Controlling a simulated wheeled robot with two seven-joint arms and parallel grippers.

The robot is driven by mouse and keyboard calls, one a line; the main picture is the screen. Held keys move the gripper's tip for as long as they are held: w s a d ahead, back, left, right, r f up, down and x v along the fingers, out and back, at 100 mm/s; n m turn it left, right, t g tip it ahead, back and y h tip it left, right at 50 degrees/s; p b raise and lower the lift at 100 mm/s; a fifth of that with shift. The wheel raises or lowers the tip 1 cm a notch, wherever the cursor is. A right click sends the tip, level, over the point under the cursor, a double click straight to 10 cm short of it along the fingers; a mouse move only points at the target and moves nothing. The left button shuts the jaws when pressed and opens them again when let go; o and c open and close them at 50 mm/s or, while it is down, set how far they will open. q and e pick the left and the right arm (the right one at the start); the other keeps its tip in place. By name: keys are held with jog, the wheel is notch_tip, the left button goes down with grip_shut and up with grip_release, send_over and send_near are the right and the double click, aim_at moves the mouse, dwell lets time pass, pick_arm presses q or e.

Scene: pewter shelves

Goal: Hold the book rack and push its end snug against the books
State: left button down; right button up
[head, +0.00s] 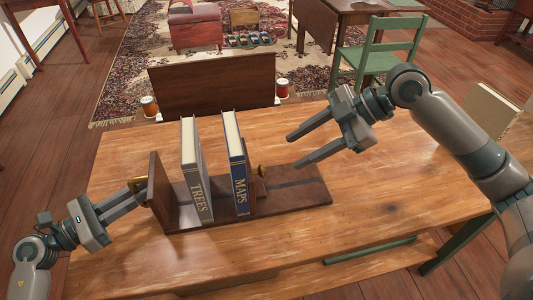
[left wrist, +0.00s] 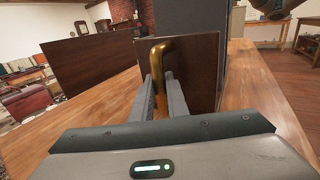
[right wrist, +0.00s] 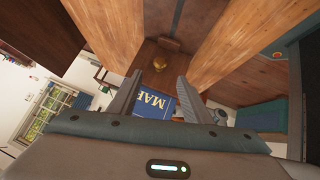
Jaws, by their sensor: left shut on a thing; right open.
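The book rack (head: 290,192) is a dark wooden base on the table. Its left end panel (head: 160,185) stands upright. My left gripper (head: 143,193) is shut on the panel's brass handle, which shows in the left wrist view (left wrist: 162,50). A grey TREES book (head: 195,175) and a blue MAPS book (head: 236,165) stand on the rack with a gap between them. My right gripper (head: 294,151) is open and empty, right of and above the knob.
The rack is on a wooden table (head: 400,185) with clear surface to its right and front. A pale book-like block (head: 492,108) is at the far right. A dark wooden panel (head: 212,83) stands beyond the table; a green chair (head: 380,55) is behind.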

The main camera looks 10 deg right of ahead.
jog(key=shift+v, duration=0.85)
jog(key=shift+c, duration=0.2)
